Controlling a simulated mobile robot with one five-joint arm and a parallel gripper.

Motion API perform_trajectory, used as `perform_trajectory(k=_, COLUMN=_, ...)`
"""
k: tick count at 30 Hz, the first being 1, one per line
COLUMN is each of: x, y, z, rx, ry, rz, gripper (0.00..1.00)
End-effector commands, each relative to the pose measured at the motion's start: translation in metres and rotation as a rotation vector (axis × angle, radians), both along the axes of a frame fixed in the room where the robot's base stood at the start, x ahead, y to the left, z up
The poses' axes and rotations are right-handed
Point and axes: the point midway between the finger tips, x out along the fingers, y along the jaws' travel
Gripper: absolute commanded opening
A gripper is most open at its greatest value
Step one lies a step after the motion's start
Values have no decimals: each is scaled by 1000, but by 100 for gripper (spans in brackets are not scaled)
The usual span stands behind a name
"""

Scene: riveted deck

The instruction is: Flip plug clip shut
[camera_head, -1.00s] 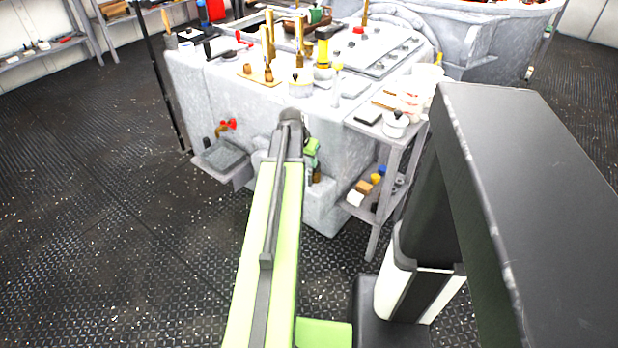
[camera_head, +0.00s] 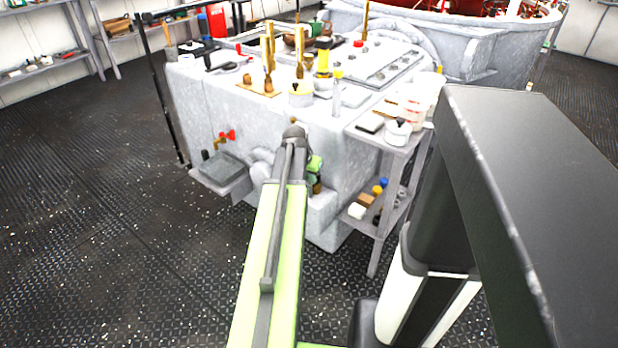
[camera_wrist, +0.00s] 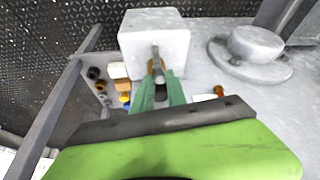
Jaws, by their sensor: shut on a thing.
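In the wrist view, a pale grey block (camera_wrist: 153,30) stands out from the machine's side. A small clip (camera_wrist: 156,62), with a grey lever and a brass-coloured part, sits at the block's lower edge. My gripper (camera_wrist: 160,84) has its green fingers close together around the clip's near end, with a dark piece between them. The fingers hide part of the clip, and its exact angle is hard to tell. In the head view, my gripper (camera_head: 315,168) shows only partly beside the end of my arm, against the machine's front. The clip is hidden there.
The grey machine (camera_head: 220,105) carries brass posts and several tools on top. A drip tray (camera_head: 222,176) sits below a red-handled tap (camera_head: 226,137). A side shelf (camera_head: 378,215) with small items stands close to the right. The deck (camera_head: 110,240) at left is clear.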

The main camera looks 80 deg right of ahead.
Motion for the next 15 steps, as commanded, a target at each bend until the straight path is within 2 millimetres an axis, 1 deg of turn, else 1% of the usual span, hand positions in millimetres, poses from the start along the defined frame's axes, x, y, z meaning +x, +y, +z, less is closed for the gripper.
perform_trajectory(k=8, x=-1, y=0, z=0, rx=2, ry=2, rz=-24, gripper=0)
perform_trajectory(k=15, x=0, y=-1, z=0, rx=3, ry=3, rz=-139, gripper=0)
